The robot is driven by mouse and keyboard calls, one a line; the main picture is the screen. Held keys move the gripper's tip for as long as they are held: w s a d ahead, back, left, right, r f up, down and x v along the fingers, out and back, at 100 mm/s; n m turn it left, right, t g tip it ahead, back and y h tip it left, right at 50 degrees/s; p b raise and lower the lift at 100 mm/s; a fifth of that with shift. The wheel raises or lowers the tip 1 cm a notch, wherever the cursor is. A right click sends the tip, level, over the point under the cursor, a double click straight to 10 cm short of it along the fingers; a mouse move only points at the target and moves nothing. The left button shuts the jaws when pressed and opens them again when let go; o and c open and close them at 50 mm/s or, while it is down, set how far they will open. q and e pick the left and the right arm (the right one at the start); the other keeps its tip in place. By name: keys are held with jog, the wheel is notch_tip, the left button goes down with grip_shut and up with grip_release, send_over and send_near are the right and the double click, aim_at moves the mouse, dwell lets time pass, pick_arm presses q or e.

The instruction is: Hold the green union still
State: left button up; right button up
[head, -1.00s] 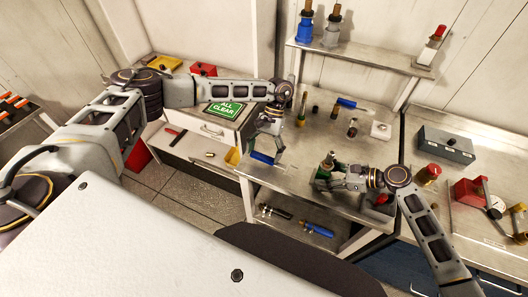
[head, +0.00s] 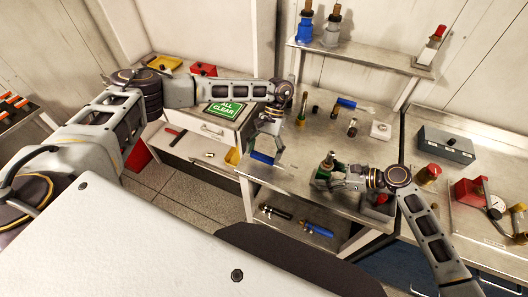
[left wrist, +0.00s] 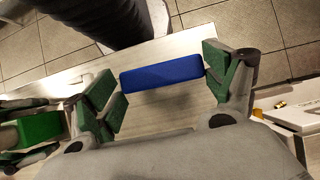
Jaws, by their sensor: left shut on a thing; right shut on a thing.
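The green union (head: 329,160) stands upright on the bench, with a brass-coloured top. My right gripper (head: 322,178) is shut around its lower part, coming in from the right; its fingers hide the base. My left gripper (head: 265,155) hangs near the bench's left edge, shut on a blue bar (head: 261,158). In the left wrist view the blue bar (left wrist: 162,73) lies between the green-padded fingertips of my left gripper (left wrist: 165,85). At the left edge of that view a green piece (left wrist: 38,130) shows, partly cut off; I cannot tell what it is.
The steel bench (head: 290,180) holds a blue-handled tool (head: 347,103), small dark fittings (head: 351,128) and a white square piece (head: 380,130) behind the union. A grey box (head: 446,145) and red parts stand at right. Free bench lies between my grippers.

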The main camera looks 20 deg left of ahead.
pick_arm(q)
jog(key=shift+s+d+n, duration=0.4)
jog(key=shift+s, duration=0.1)
jog(key=shift+c, duration=0.3)
jog(key=s+d+n+h, duration=0.1)
jog(key=s, duration=0.1)
jog(key=s+d+r+n+h, duration=0.1)
jog(key=d+n, duration=0.1)
jog(key=s+d+n+h, duration=0.1)
jog(key=s+d+n, duration=0.1)
jog(key=shift+s+r+t, duration=0.35)
jog(key=shift+t, duration=0.05)
jog(key=s+d+r+n+t+h, duration=0.2)
jog(key=s+d+r+n, duration=0.3)
jog(key=s, duration=0.3)
jog(key=shift+r+n+t+h, duration=0.4)
jog(key=shift+r+n, duration=0.4)
jog(key=shift+r, duration=0.05)
jog(key=shift+w+d+f, duration=0.15)
jog(key=shift+w+d, duration=0.05)
jog(key=shift+w+d+f, duration=0.4)
jog(key=shift+w, duration=0.3)
jog(key=shift+w+d+f, duration=0.4)
jog(key=shift+w, duration=0.25)
jog(key=shift+w+d, duration=0.45)
jog(key=shift+w, duration=0.35)
jog(key=shift+w+d, duration=0.45)
jog(key=shift+w, duration=0.35)
dwell(1.4)
